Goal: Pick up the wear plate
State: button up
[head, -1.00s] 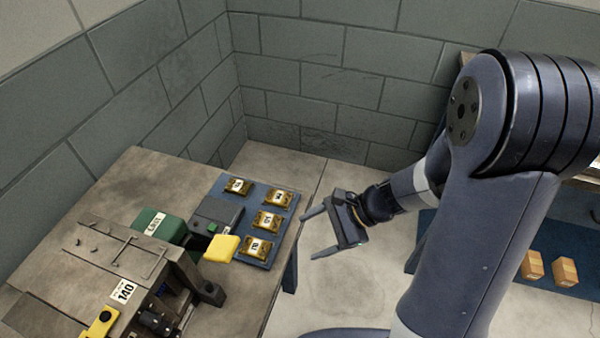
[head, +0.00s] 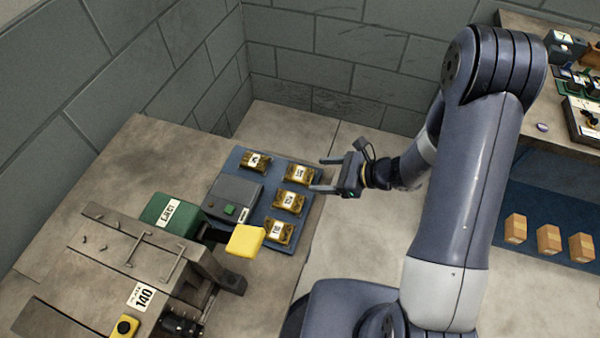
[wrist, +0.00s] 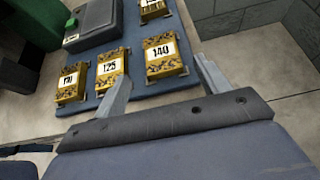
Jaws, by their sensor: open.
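Several gold-and-black wear plates with white number labels lie on a blue mat (head: 228,168) on the bench. In the wrist view the plate marked 140 (wrist: 163,55) is nearest the middle, with the plate marked 125 (wrist: 110,68) and one that seems to read 110 (wrist: 71,82) to its left. In the head view these form the right column: 140 (head: 299,174), 125 (head: 289,202), then the lowest plate (head: 278,233). A fourth plate (head: 255,162) lies farther back. My gripper (head: 317,174) is open and empty, right of the 140 plate, its fingers (wrist: 162,72) pointing toward it.
A grey box with a green button (head: 232,195) stands on the mat beside the plates. Small cartons (head: 549,239) sit at right. Block walls close the back.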

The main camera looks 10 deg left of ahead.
aim_at(302, 173)
jog(key=x, duration=0.5)
jog(key=shift+w+p, duration=0.2)
jog(key=shift+p, duration=0.15)
jog(key=shift+c, duration=0.3)
jog(key=shift+r, duration=0.1)
jog(key=c, duration=1.3)
